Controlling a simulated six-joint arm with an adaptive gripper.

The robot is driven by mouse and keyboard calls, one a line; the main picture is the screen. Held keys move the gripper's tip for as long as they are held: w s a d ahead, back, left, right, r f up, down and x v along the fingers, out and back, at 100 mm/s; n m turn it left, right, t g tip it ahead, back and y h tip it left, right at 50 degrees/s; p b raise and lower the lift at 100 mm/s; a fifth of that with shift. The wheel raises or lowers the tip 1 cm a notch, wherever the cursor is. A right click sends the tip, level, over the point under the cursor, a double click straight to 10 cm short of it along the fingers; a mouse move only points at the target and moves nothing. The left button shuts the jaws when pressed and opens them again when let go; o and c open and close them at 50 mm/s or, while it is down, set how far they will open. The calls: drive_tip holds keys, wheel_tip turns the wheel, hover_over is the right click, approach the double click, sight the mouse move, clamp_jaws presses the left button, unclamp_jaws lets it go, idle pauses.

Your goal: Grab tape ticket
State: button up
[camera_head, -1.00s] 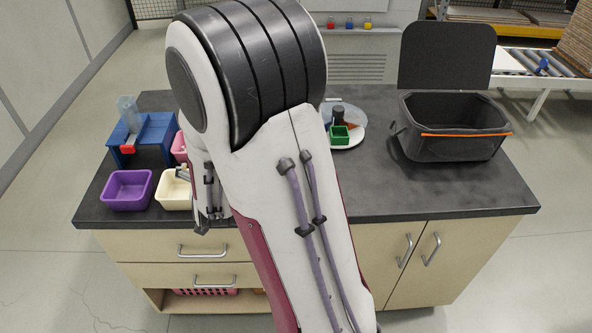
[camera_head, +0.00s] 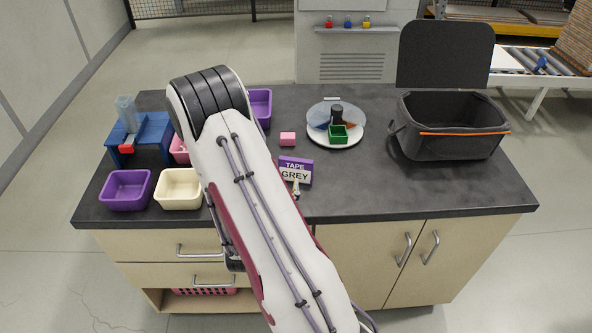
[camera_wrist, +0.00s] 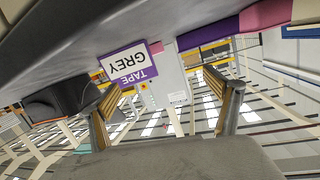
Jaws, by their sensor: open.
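The tape ticket (camera_head: 295,172), a card with a purple "TAPE" band over a white "GREY" field, stands near the front edge of the dark counter. In the wrist view the ticket (camera_wrist: 126,66) appears upside down, beyond the fingertips and closer to the left finger. My gripper (camera_wrist: 165,100) is open, with its two fingers spread and nothing between them. In the head view my arm hides most of the gripper, which is low at the counter's front, left of the ticket.
Purple (camera_head: 127,190) and cream (camera_head: 179,189) bins sit left of my arm, near a blue stand (camera_head: 153,135). A pink block (camera_head: 288,139) and a white plate with a green box (camera_head: 338,133) lie behind the ticket. A dark crate (camera_head: 449,148) stands right. The right front counter is clear.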

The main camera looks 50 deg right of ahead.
sight(295, 166)
drive_tip(key=s, duration=0.1)
drive_tip(key=s+d+f+h, duration=0.1)
drive_tip(key=s, duration=0.1)
drive_tip(key=shift+d+f+h, duration=0.1)
drive_tip(key=shift+d+h, duration=0.1)
drive_tip(key=shift+h, duration=0.1)
drive_tip(key=shift+s+d+f+n+h, duration=0.15)
drive_tip(key=shift+s+n+h, duration=0.3)
drive_tip(key=shift+s, duration=0.55)
drive_tip(key=shift+x, duration=1.3)
drive_tip(key=shift+x, duration=2.6)
